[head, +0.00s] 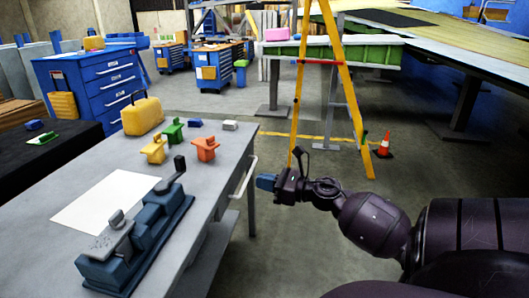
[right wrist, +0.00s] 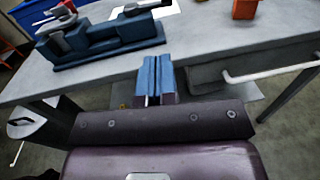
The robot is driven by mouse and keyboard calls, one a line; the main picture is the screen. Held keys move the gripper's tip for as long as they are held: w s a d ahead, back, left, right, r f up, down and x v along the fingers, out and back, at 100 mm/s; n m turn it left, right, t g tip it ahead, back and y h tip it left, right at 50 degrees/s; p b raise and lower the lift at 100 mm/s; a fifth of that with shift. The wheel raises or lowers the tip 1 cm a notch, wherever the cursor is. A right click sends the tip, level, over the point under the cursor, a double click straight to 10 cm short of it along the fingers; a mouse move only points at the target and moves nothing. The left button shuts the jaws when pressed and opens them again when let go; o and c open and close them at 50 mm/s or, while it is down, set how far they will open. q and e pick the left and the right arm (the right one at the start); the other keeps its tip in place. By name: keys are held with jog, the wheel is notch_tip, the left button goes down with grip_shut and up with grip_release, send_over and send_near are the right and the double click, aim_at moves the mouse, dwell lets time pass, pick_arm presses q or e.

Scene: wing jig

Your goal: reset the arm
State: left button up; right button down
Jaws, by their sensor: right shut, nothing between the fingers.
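My right gripper (head: 266,182) is beside the right edge of the grey workbench (head: 215,150), with its blue fingers pointing left towards it. In the right wrist view the fingers (right wrist: 156,80) are together with nothing between them. My right arm comes in from the lower right of the head view. My left gripper is not in view. A blue clamp fixture (head: 150,235) lies on the near part of the bench, and it also shows in the right wrist view (right wrist: 105,42), left of the fingers.
A white sheet (head: 100,200), a yellow case (head: 142,116) and several small yellow, green and orange clamps (head: 205,149) are on the bench. A pale handle (head: 245,178) juts from its side.

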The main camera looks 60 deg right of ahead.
dwell(0.5)
